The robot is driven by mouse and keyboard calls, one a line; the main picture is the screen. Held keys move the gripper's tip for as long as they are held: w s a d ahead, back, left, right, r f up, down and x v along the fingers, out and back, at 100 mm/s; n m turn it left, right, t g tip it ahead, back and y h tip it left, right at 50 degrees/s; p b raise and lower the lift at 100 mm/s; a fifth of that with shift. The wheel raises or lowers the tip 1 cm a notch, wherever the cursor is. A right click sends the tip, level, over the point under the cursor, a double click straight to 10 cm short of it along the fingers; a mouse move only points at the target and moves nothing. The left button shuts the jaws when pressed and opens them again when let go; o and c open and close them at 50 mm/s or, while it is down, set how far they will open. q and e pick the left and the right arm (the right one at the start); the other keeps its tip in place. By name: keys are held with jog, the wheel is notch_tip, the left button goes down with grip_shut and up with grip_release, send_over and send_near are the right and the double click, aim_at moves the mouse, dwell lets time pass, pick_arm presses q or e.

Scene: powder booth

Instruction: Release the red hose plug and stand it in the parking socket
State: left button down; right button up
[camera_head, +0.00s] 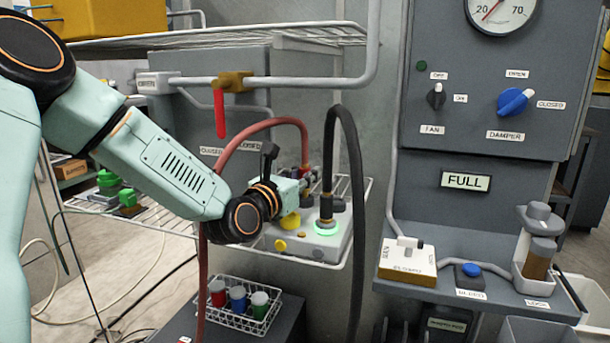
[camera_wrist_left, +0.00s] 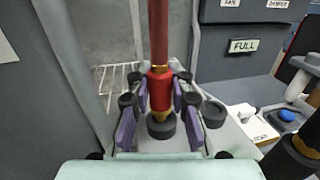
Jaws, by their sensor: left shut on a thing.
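My left gripper (camera_head: 312,182) reaches in from the left over a grey socket block (camera_head: 300,244). It is shut on the red hose plug, whose red collar and brass end (camera_wrist_left: 160,88) stand upright between the fingers in the left wrist view. In the head view the gripper partly hides the plug; its red hose (camera_head: 290,121) arches up and back to the left. A dark round socket (camera_wrist_left: 162,126) lies right below the plug's end; I cannot tell whether they touch. Another dark round part (camera_wrist_left: 214,113) is beside it. My right gripper is not in view.
A black hose (camera_head: 351,150) ends in a plug at a green-lit ring (camera_head: 327,228), close right of my gripper. A red-handled valve (camera_head: 221,112) hangs above. A wire rack (camera_head: 240,318) of coloured jars stands below. A control panel (camera_head: 482,90) is at right.

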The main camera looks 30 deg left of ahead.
pick_arm(q)
jog(key=shift+s+d+f, duration=0.15)
jog(key=shift+d+f, duration=0.05)
jog(key=shift+f, duration=0.55)
jog(key=c, duration=1.1)
grip_release()
notch_tip(320, 180, up, 11)
jog(key=shift+a+f, duration=0.1)
jog(key=shift+a, duration=0.05)
jog(key=shift+w+a+r, duration=0.1)
jog(key=shift+w+r, duration=0.1)
jog(key=shift+r, duration=0.15)
jog(key=shift+s+r, duration=0.1)
jog(key=shift+s, duration=0.05)
